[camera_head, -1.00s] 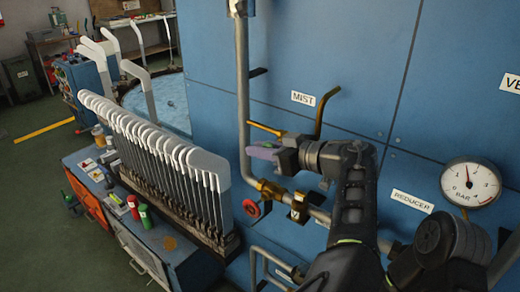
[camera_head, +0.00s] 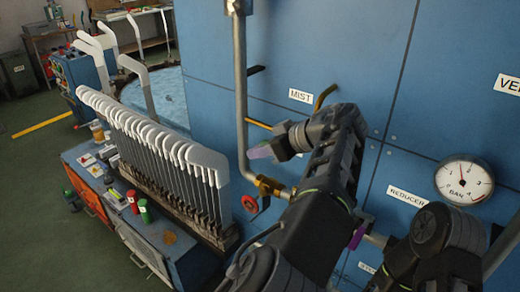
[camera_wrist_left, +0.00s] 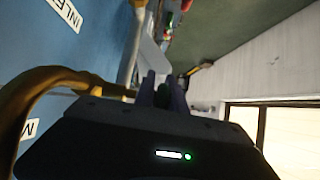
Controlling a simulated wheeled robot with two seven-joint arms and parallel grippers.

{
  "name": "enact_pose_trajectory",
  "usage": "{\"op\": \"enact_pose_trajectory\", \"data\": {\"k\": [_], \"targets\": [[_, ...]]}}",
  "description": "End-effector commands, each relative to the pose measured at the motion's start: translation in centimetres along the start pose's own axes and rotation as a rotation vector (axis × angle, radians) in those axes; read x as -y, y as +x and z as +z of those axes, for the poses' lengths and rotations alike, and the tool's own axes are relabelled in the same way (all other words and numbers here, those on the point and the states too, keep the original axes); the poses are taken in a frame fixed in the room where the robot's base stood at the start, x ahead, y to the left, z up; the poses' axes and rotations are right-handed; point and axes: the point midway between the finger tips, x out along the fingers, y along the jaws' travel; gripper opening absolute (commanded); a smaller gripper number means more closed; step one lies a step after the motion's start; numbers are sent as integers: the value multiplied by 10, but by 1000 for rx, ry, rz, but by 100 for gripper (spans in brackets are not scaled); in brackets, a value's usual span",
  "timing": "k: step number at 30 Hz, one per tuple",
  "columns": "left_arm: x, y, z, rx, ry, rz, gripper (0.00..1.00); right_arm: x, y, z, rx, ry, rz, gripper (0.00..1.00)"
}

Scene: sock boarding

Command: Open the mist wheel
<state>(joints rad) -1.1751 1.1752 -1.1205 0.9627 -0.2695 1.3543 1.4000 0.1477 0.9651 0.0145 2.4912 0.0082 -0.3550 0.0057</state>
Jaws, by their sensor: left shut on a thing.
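Below the MIST label (camera_head: 301,96) a brass-coloured bar (camera_head: 259,125) sticks out to the left, and a curved brass piece (camera_head: 326,95) rises on the right. My left gripper (camera_head: 262,151) is in front of them and hides the part between. In the left wrist view the curved brass bar (camera_wrist_left: 45,78) runs up to the closed fingers (camera_wrist_left: 163,90). The gripper is shut on this bar, though the contact itself is mostly hidden. No complete wheel shows there. A small red wheel (camera_head: 250,204) sits lower, on a brass valve. My right gripper is not visible.
A grey vertical pipe (camera_head: 241,95) stands left of the gripper. A row of white-topped boards (camera_head: 150,135) fills the left. A gauge (camera_head: 464,181) and the REDUCER label (camera_head: 407,196) are on the blue wall (camera_head: 350,50) at the right.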

Motion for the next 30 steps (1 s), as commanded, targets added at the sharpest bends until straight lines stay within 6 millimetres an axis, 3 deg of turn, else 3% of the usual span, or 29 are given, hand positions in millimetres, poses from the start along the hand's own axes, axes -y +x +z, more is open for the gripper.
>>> {"op": "enact_pose_trajectory", "data": {"k": [9, 19, 25, 30], "targets": [[0, 0, 0, -2, 0, 1, 37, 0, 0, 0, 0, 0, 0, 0], [0, -4, 0, -2, 0, 1, 37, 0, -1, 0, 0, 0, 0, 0], [-1, -28, -1, -2, 0, 3, 37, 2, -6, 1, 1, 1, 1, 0], [0, -55, -7, -4, 2, 1, 37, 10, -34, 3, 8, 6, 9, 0]]}}
